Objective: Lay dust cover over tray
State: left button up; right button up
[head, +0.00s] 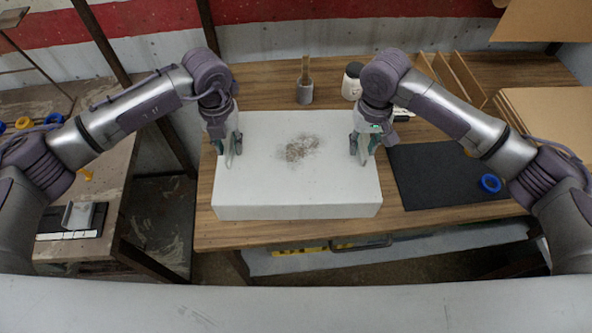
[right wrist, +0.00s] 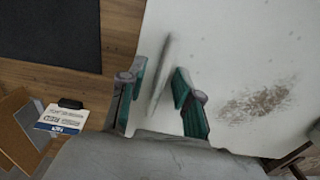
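A large white box-shaped cover (head: 298,190) sits on the wooden table, its flat top marked by a brown dusty patch. Its top also shows in the right wrist view (right wrist: 225,50). No tray shows apart from it; whether one is beneath is hidden. My left gripper (head: 230,150) is down at the cover's left side, its finger gap too small to judge. My right gripper (head: 363,146) is at the right side. In the right wrist view its fingers (right wrist: 158,92) are apart, with a thin pale upright piece (right wrist: 163,70) between them, not visibly clamped.
A dark mat (head: 440,175) with a blue ring (head: 490,183) lies right of the cover. A grey cup with a brush (head: 305,92) and a white container (head: 352,82) stand behind. Wooden dividers (head: 465,75) are at back right. Another bench (head: 95,165) stands left, across a gap.

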jog(key=shift+r, duration=0.25)
pick_arm(q)
notch_tip(320, 180, up, 12)
pick_arm(e)
notch_tip(320, 180, up, 12)
jog(key=shift+f, duration=0.2)
pick_arm(q)
jog(key=shift+r, duration=0.1)
pick_arm(e)
jog(key=shift+r, duration=0.1)
dwell(0.5)
